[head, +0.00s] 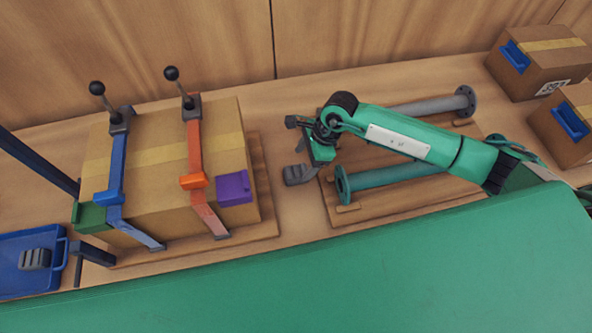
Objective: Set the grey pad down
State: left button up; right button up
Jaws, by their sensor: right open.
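A dark grey ribbed pad (299,176) is on the wooden bench just left of the pipe board, below the open jaws of my right gripper (303,138) in the picture. My right gripper is open, its arm coming in from the right across the pipes. I cannot tell whether a fingertip still touches the pad. A similar grey ribbed block (35,259) lies in the blue tray (58,236) at the far left. My left gripper is not in view.
Two flanged pipes, one grey (425,107) and one teal (390,176), lie on a wooden board. A strapped cardboard box (155,150) with upright ball-topped levers stands left. More boxes (540,65) stand right.

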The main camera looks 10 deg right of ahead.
aim_at(297, 170)
jog(key=shift+w+a+f, duration=0.1)
jog(key=shift+a+f, duration=0.1)
jog(key=shift+f, duration=0.35)
jog(key=shift+w+a+f, duration=0.1)
jog(key=shift+f, duration=0.15)
jog(key=shift+a+f+p, duration=0.1)
jog(key=shift+f+p, duration=0.1)
jog(key=shift+p, duration=0.15)
jog(key=p+x, duration=0.2)
jog(key=x, duration=0.2)
jog(key=shift+a+f, duration=0.1)
jog(key=shift+f, duration=0.3)
jog(key=c, duration=1.1)
